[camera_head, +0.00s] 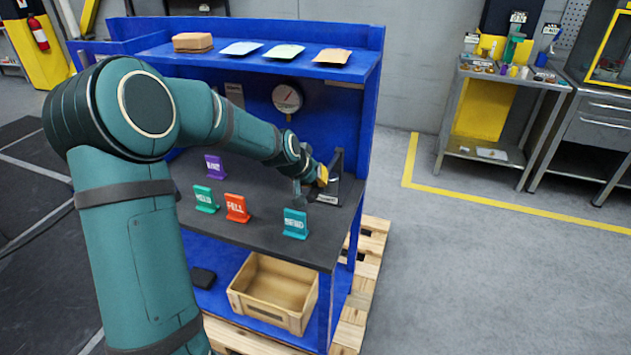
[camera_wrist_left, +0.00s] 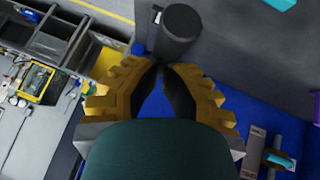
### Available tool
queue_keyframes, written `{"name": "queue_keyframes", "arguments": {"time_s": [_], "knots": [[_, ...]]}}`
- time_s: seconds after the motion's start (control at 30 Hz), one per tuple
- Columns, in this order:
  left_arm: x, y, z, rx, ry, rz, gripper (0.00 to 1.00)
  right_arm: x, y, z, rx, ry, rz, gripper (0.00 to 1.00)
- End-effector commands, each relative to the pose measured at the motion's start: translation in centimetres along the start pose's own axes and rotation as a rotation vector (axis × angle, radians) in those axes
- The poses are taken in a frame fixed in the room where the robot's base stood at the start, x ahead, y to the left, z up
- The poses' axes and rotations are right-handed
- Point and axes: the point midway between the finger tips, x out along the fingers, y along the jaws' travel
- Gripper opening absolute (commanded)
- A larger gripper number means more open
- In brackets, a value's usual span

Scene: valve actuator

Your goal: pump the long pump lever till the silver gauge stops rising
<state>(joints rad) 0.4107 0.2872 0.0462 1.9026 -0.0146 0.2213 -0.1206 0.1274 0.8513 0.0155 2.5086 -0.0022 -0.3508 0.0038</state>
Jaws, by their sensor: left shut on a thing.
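The silver gauge (camera_head: 287,97) is a round white dial with a red needle on the blue back panel of the bench; its reading is too small to tell. My left gripper (camera_head: 321,178) is at the right end of the dark bench top, beside a dark upright part (camera_head: 335,165) of the pump. In the left wrist view its yellow-padded fingers (camera_wrist_left: 160,66) close on the long pump lever, whose dark round end (camera_wrist_left: 180,22) shows just beyond the fingertips. The rest of the lever is mostly hidden by the gripper. My right gripper is not in view.
Purple (camera_head: 215,166), teal (camera_head: 204,199) and red (camera_head: 236,208) signs stand on the bench top, with another teal sign (camera_head: 295,223) near the front edge. A shelf (camera_head: 220,62) overhangs the back. A wooden crate (camera_head: 272,290) sits below. Floor at right is clear.

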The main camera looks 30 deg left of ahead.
Motion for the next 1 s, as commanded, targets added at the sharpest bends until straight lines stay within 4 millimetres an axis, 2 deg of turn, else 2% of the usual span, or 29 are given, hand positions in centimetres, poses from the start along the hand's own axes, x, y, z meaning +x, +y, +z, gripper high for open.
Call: {"name": "queue_keyframes", "arguments": {"time_s": [0.1, 0.4, 1.0], "knots": [[1.0, -0.2, 1.0, 0.0, -0.007, 0.002, 0.0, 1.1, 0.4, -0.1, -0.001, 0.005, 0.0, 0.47], [2.0, -0.5, 1.9, 0.001, -0.009, 0.003, 0.0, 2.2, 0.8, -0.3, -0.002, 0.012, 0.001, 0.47], [2.2, -0.5, 2.0, 0.001, -0.01, 0.003, 0.0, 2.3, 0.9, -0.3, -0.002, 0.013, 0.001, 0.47]]}}
